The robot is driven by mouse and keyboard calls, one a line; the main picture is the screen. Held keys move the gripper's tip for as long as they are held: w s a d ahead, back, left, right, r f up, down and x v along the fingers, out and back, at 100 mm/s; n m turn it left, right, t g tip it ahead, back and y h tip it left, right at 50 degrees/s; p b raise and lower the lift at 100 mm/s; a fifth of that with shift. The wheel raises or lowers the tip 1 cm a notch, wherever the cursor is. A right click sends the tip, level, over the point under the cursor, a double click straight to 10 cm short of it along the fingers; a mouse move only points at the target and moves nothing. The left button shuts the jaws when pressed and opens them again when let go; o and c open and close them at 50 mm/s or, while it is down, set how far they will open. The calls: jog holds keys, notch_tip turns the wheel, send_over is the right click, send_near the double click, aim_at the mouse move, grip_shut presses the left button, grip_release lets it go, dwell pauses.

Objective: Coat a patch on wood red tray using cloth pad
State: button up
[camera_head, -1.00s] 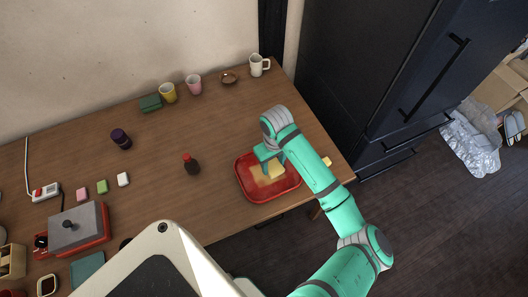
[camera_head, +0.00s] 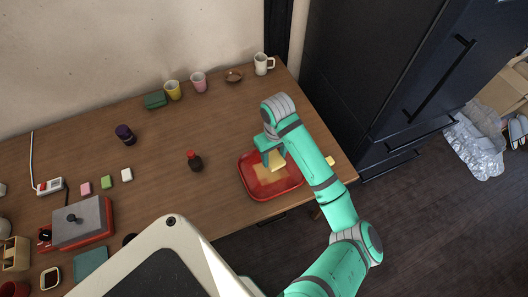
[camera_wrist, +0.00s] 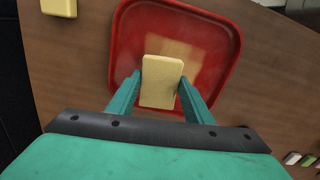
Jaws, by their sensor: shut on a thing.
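The red tray (camera_head: 257,196) lies near the right end of the table; its red rim (camera_wrist: 116,45) fills the upper middle of the wrist view. A pale yellowish patch (camera_head: 263,178) shows on its floor, and in the wrist view (camera_wrist: 178,49) the pad partly covers it from sight. My gripper (camera_head: 270,157) is over the tray's far side, shut on the pale yellow cloth pad (camera_wrist: 161,82). The pad sits between both fingers and appears raised above the tray floor.
A yellow block (camera_head: 330,160) lies right of the tray, near the table edge. A dark bottle with a red cap (camera_head: 195,161) stands to its left. Cups (camera_head: 198,82), a brown dish (camera_head: 234,76) and a white mug (camera_head: 262,64) stand along the back. Table behind the tray is clear.

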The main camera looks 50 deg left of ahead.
aim_at(274, 159)
jog(key=shift+w+r, duration=0.1)
jog(key=shift+r, duration=2.25)
jog(key=shift+s, duration=0.2)
